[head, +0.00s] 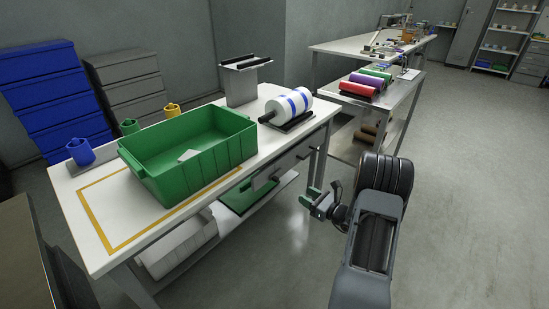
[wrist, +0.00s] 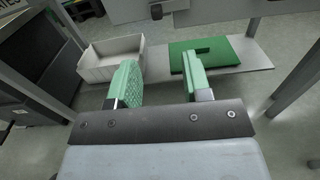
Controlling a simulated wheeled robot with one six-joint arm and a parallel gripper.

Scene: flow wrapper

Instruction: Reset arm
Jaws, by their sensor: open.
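My gripper (head: 317,201) is in front of the white table, at the right of its front edge in the head view, with my arm bent at the right. In the wrist view my gripper (wrist: 162,85) shows two green padded fingers set wide apart with nothing between them. It faces the space under the table. It touches nothing that I can see.
A green crate (head: 190,182) stands on the white table (head: 85,208) beside a white roll with blue bands (head: 290,104). On the lower shelf are a white bin (wrist: 108,68) and a green flat item (wrist: 205,57). Open floor (head: 455,210) lies at the right.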

